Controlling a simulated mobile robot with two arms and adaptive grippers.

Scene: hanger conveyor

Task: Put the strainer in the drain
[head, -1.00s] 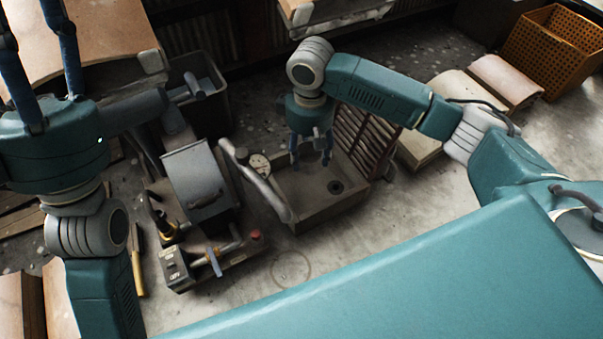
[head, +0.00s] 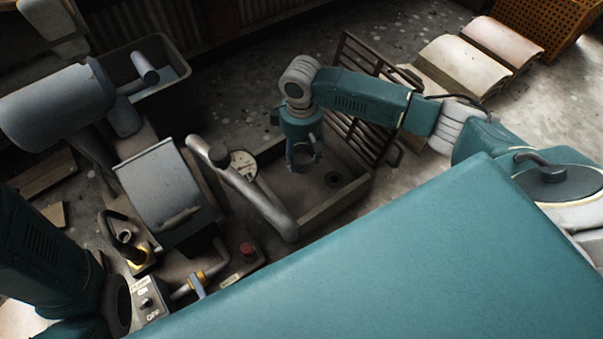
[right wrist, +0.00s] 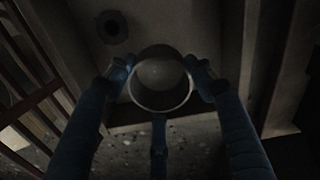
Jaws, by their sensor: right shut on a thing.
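The strainer (right wrist: 162,80) is a small round grey cup with a pale rim, seen in the right wrist view between my blue fingers. My right gripper (head: 303,158) is shut on it and holds it inside the sink. The drain (head: 333,180) is a dark round hole in the sink floor, to the right of and below the gripper in the head view. In the right wrist view the drain (right wrist: 112,26) lies up and left of the strainer, apart from it and uncovered. My left gripper is out of view; part of that arm shows at lower left.
The square sink (head: 322,214) has raised walls. A slatted rack (head: 362,100) leans at its right.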

